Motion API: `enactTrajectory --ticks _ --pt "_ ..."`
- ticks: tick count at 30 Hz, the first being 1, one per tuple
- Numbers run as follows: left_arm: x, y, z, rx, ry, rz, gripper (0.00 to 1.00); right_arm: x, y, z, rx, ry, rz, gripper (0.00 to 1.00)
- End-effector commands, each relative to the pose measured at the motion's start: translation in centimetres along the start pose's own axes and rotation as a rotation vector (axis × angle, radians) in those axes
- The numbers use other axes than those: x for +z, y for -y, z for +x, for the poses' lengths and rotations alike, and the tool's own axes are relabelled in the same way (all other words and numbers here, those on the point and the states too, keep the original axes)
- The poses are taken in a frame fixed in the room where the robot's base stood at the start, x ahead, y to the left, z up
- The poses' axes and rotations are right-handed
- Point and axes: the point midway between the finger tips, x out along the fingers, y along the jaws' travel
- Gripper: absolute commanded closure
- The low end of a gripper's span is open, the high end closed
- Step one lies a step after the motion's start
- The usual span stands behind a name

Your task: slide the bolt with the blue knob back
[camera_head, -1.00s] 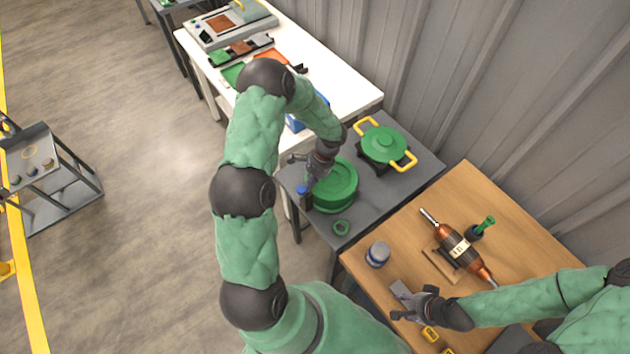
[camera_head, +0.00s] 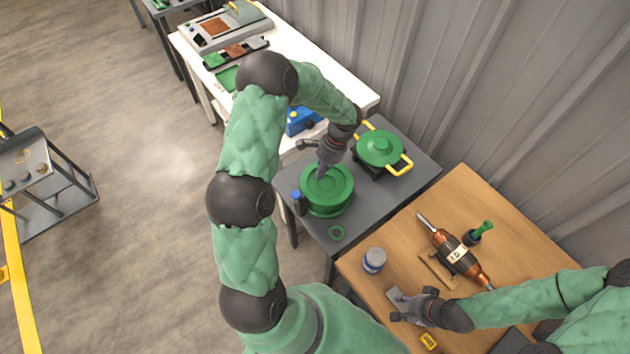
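A small blue knob (camera_head: 296,194) tops a dark upright piece (camera_head: 301,206) at the left side of a round green drum (camera_head: 327,196). The drum stands on a grey table (camera_head: 361,220). My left gripper (camera_head: 322,176) points down over the drum's top, to the right of the blue knob and apart from it. Its fingertips are small and dark, so I cannot tell whether they are open.
A green lidded pot (camera_head: 381,150) with yellow handles stands behind the drum. The wooden table holds a grey-blue can (camera_head: 374,260), a brown rotor (camera_head: 455,251) and a green-handled tool (camera_head: 483,231). A blue box (camera_head: 303,119) sits on the white table (camera_head: 337,85).

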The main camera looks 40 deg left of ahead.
Motion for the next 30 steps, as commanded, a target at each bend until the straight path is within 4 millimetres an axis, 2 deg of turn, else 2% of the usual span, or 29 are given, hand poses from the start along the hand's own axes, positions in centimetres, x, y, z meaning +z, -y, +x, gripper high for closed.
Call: enactTrajectory --ticks 3,9,30 --pt "-0.1 0.0 -2.0 -0.002 -0.002 0.001 1.00 0.0 0.0 0.1 0.000 0.000 0.000 0.60" --pt "-0.1 0.0 -3.8 -0.001 -0.001 0.002 1.00 -0.1 -0.1 0.2 0.000 -0.001 0.000 0.60" --pt "-0.1 0.0 -4.1 0.000 -0.001 0.001 1.00 0.0 -0.1 0.2 0.000 -0.001 0.000 0.60"
